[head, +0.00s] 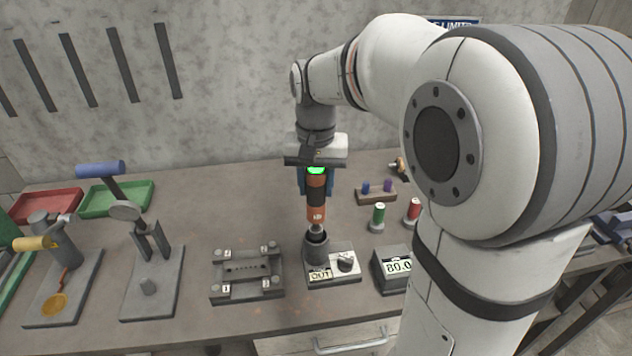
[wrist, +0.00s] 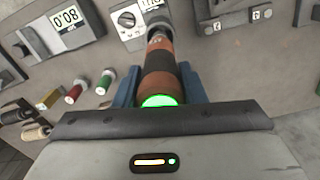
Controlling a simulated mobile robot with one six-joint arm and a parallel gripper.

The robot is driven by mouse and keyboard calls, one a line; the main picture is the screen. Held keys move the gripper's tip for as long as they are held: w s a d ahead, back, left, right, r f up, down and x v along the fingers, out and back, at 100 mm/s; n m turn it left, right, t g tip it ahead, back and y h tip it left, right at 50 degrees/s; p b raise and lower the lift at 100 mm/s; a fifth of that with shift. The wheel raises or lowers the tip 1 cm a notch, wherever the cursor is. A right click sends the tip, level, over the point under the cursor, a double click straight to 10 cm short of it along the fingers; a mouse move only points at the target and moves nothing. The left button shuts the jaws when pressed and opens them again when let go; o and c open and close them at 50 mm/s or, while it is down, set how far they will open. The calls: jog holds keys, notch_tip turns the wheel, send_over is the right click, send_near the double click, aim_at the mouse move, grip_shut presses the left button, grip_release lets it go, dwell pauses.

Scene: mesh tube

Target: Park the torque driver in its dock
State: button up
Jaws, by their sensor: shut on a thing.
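The torque driver (head: 316,200) is orange and black with a lit green ring at its top. My gripper (head: 316,184) is shut on it and holds it upright, tip down. The dock (head: 317,247) is a dark round cup on a base plate with a knob and a small label, directly below the driver. The driver's tip is at the cup's mouth in the head view; I cannot tell how far it is inside. In the wrist view the driver (wrist: 160,75) lies between my blue fingers, with its far end at the dock.
A clamp fixture (head: 247,274) stands left of the dock, and a display box reading 80.0 (head: 393,267) stands right. Green (head: 378,216) and red (head: 412,210) cylinders are behind the display. A lever press (head: 150,265) and trays stand further left. Bench behind the fixture is clear.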

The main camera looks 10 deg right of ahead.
aim_at(316, 211)
jog(key=shift+f+b, duration=2.65)
jog(key=shift+f, duration=1.1)
dwell(3.2)
jog(key=o, duration=1.2)
jog(key=shift+o, duration=0.2)
